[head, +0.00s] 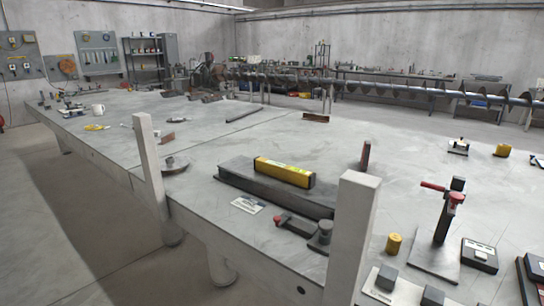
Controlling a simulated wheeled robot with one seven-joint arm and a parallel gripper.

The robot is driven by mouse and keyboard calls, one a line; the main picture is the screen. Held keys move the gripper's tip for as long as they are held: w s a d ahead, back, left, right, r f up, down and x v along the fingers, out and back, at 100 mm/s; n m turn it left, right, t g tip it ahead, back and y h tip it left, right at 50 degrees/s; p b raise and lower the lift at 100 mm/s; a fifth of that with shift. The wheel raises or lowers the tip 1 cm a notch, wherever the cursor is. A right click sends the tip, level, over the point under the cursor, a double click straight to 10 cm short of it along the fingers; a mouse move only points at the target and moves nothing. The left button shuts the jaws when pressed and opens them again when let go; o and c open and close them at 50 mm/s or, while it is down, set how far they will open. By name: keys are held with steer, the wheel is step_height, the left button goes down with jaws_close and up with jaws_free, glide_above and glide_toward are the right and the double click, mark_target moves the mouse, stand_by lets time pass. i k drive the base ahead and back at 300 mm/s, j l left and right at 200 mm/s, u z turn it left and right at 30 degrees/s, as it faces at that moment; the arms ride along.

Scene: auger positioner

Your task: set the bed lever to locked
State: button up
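A dark lever with a red knob (295,226) lies low on the table near its front edge. Its red end points left and its right end meets a dark round pivot (320,238). It sits in front of a long dark grey block (238,182) with a yellow spirit level (285,172) on top. A second, upright stand with red handles (442,221) is at the right. I cannot tell from labels which is the bed lever. My gripper is not in view.
Two pale posts (150,165) (353,238) rise at the table's front edge, the right one close to the lever. A white card (247,204), a yellow cylinder (393,244) and a dark box (480,255) lie nearby. The tabletop (235,140) behind the block is mostly clear.

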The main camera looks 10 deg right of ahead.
mark_target(288, 216)
steer(key=i+j+z, duration=0.1)
steer(key=i+j, duration=0.15)
steer(key=i, duration=0.25)
steer(key=i+j+z, duration=0.1)
steer(key=i+j, duration=0.2)
steer(key=i, duration=0.25)
